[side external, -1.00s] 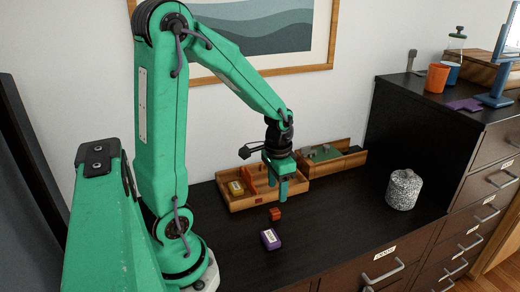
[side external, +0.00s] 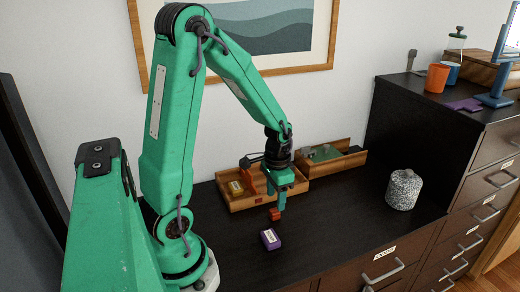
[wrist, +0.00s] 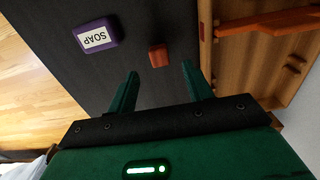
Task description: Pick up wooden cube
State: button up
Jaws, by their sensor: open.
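The small reddish-brown wooden cube (side external: 275,215) sits on the dark desk top, in front of the wooden tray. My gripper (side external: 276,204) is low over the desk, close to the cube, with its fingers partly overlapping it in the side view. In the wrist view my gripper (wrist: 160,70) is open, with one green finger on each side. The cube (wrist: 158,55) shows between and a little beyond the fingertips there. Nothing is held. I cannot tell if a finger touches the cube.
A purple soap box (side external: 270,240) lies in front of the cube. A divided wooden tray (side external: 237,203) with a yellow item (side external: 236,188) stands behind. A second wooden tray (side external: 345,160) is farther right. A speckled jar (side external: 404,190) stands at the right; desk between is clear.

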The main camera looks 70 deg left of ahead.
aim_at(275, 211)
jog(key=shift+s+f, duration=0.1)
jog(key=shift+f, duration=2.45)
jog(key=shift+c, duration=0.4)
jog(key=c, duration=1)
